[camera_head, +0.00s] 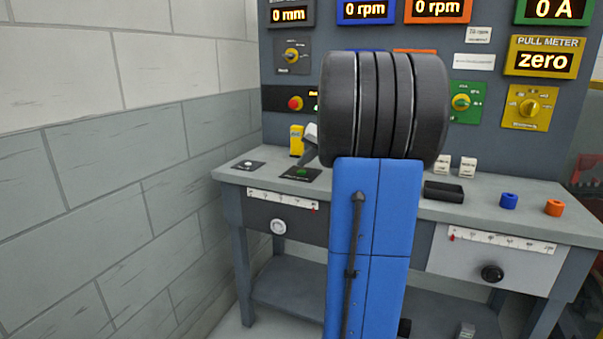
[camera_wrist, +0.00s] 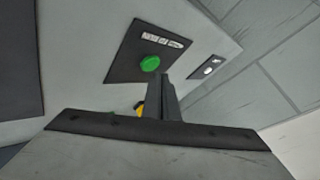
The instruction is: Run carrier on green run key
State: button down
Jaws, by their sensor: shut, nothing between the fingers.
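The green run key (camera_head: 302,172) is a round button on a black plate on the bench top, at the left. In the wrist view the green button (camera_wrist: 150,63) sits on its black plate below a small white label. My gripper (camera_head: 305,160) is shut and empty, its tips just above and beside the green button. In the wrist view the shut fingers (camera_wrist: 161,80) end close to the button's edge; I cannot tell if they touch it. My arm hides the middle of the bench. I cannot tell which part is the carrier.
A white button (camera_head: 248,163) on a dark plate lies left of the green one. A yellow block (camera_head: 296,140) stands behind. The panel's mm display (camera_head: 289,14) reads 0.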

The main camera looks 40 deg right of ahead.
aim_at(304, 172)
jog(key=shift+f, duration=0.15)
jog(key=shift+f, duration=0.25)
jog(key=shift+f, duration=0.5)
dwell(1.6)
jog(key=shift+r, duration=0.1)
dwell(2.6)
jog(key=shift+r, duration=0.85)
jog(key=shift+r, duration=0.15)
jog(key=shift+r, duration=2.35)
